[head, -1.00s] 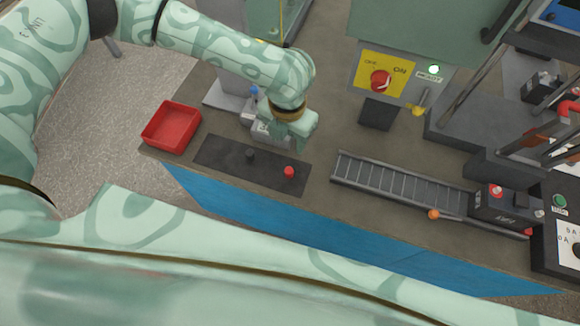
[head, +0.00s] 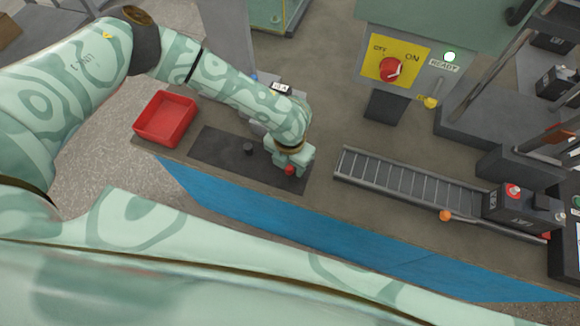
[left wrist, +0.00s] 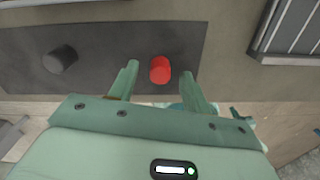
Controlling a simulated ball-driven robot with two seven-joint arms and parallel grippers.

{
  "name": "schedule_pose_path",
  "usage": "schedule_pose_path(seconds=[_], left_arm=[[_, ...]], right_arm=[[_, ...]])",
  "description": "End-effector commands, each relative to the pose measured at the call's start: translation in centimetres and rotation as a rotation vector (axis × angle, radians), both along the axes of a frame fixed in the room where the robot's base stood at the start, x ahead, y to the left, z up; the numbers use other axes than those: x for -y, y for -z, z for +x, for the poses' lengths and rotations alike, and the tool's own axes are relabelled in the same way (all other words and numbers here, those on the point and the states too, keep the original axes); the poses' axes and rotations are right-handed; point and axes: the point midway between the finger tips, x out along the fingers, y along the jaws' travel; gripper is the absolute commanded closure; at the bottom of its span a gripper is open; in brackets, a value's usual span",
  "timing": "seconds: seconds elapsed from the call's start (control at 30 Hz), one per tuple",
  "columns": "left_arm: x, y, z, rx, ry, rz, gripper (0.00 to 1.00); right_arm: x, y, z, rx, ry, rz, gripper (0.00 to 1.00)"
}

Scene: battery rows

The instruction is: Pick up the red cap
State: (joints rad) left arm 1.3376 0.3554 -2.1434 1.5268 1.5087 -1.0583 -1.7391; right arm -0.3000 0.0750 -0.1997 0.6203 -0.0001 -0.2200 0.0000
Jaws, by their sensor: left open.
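The red cap (head: 290,170) sits on the dark mat (head: 215,151) near its right end, partly covered by my left gripper in the head view. My left gripper (head: 287,168) is right above and beside it. In the left wrist view the red cap (left wrist: 160,69) shows between the tips of the two open fingers (left wrist: 162,82), with a gap on each side. A black cap (head: 248,148) stands on the same mat to the left, and it also shows in the left wrist view (left wrist: 60,60). My right gripper is not in view.
A red tray (head: 164,119) stands left of the mat. A roller conveyor (head: 400,185) lies to the right, with a dark battery (head: 518,204) at its end. An orange ball (head: 446,215) is at the conveyor's front edge. A machine with a red switch (head: 390,69) stands behind.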

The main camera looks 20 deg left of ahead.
Motion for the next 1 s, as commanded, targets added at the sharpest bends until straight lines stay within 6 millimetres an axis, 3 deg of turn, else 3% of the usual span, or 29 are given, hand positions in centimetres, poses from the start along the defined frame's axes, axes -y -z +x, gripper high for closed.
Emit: schedule_pose_path(seconds=[0.2,0.37,0.4,0.87,1.0], left_arm=[[0.0,0.2,0.1,0.002,-0.001,-0.001,0.52],[0.0,0.2,0.1,0.002,-0.001,-0.001,0.93],[0.0,0.2,0.1,0.001,-0.001,0.000,0.97],[0.0,0.2,0.1,0.001,-0.001,0.001,0.99],[0.0,-0.7,0.1,0.002,0.000,-0.001,0.99]], right_arm=[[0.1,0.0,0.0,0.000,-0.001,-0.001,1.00],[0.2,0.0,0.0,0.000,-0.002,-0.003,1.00],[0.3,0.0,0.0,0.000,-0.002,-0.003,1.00],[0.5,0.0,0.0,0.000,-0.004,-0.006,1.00],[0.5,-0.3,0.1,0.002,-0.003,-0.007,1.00]])
